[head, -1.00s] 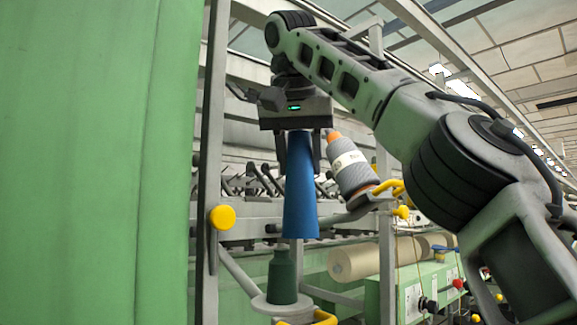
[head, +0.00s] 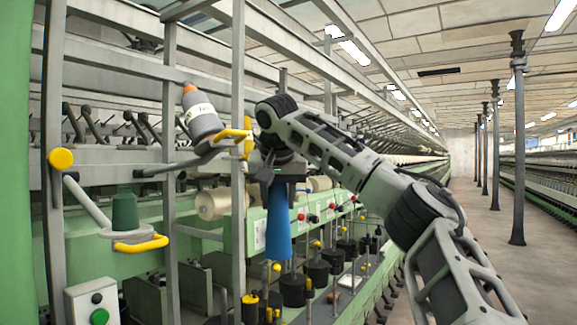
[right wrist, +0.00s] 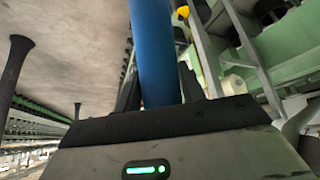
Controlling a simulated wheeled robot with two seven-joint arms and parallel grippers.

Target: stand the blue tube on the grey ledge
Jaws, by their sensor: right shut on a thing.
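My right gripper (head: 279,184) is shut on the upper, narrow end of the blue tube (head: 278,228). The tube hangs below it, upright, wide end down, in front of the green machine. In the right wrist view the blue tube (right wrist: 156,55) runs between the dark fingers of my right gripper (right wrist: 160,88) and leaves the top of the picture. Whether the tube's lower end touches anything is not clear. I cannot pick out the grey ledge with certainty. My left gripper is not in view.
A grey upright (head: 238,130) stands close left of the tube. A grey bobbin with orange tip (head: 203,113) and a dark green cone (head: 125,210) sit on holders at left. Several black spindle pots (head: 318,270) line the machine. The aisle floor (head: 480,235) at right is clear.

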